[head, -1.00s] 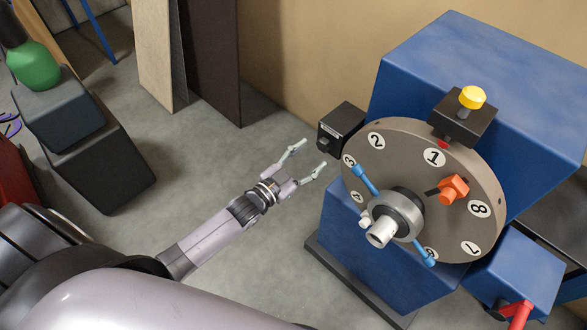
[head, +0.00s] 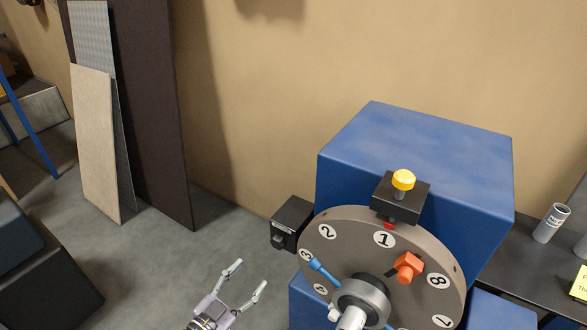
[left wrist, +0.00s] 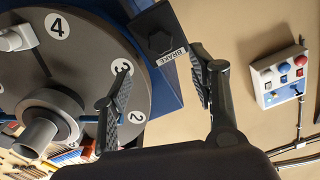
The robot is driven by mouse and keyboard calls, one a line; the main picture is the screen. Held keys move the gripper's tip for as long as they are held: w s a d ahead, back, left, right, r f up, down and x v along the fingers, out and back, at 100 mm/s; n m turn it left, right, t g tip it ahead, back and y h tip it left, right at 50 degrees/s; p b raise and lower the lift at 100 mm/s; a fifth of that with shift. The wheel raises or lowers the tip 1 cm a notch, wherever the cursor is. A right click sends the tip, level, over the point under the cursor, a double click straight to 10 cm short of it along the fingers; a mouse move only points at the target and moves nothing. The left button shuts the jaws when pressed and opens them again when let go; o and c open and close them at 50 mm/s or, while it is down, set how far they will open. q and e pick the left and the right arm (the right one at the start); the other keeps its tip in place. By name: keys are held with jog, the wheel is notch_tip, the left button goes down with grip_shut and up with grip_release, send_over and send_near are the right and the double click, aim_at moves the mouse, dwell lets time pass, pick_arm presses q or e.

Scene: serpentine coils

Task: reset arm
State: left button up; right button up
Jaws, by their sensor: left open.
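My left gripper (head: 246,283) is open and empty at the bottom of the head view, left of the numbered dial and apart from it. Its two fingers also show spread in the left wrist view (left wrist: 160,95). The round grey dial (head: 345,228) is on the front of a blue machine (head: 420,135), with a grey hub (head: 362,300), a blue handle rod (head: 322,270) and an orange block (head: 408,266). In the left wrist view the dial (left wrist: 85,65) shows numbers 2, 3 and 4. My right gripper is in neither view.
A black box (head: 292,222) sits left of the dial; it carries a BRAKE label in the left wrist view (left wrist: 172,57). A yellow knob (head: 403,180) tops the machine's front. A dark bench with a can (head: 551,222) stands right. Panels (head: 95,145) lean on the wall.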

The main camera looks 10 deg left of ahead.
pick_arm(q)
jog(key=s+a+f+n+g+y, duration=0.15)
jog(key=s+f, duration=0.25)
jog(key=f, duration=0.6)
jog(key=s+a+f+n+g+y, duration=0.1)
jog(key=s+a+f+g+y, duration=0.2)
jog(key=f, duration=0.6)
jog(key=s+f+n+g+y, duration=0.1)
jog(key=s+f+g, duration=0.3)
jog(key=f, duration=0.6)
jog(key=s+d+f+g, duration=0.1)
jog(key=s+f+g, duration=0.2)
jog(key=s+f, duration=0.4)
jog(key=s+d+f+n+g, duration=0.1)
jog(key=s+f+g, duration=0.3)
jog(key=s, duration=1.8)
notch_tip(320, 180, down, 4)
jog(key=shift+f+y, duration=0.15)
jog(key=shift+y, duration=0.2)
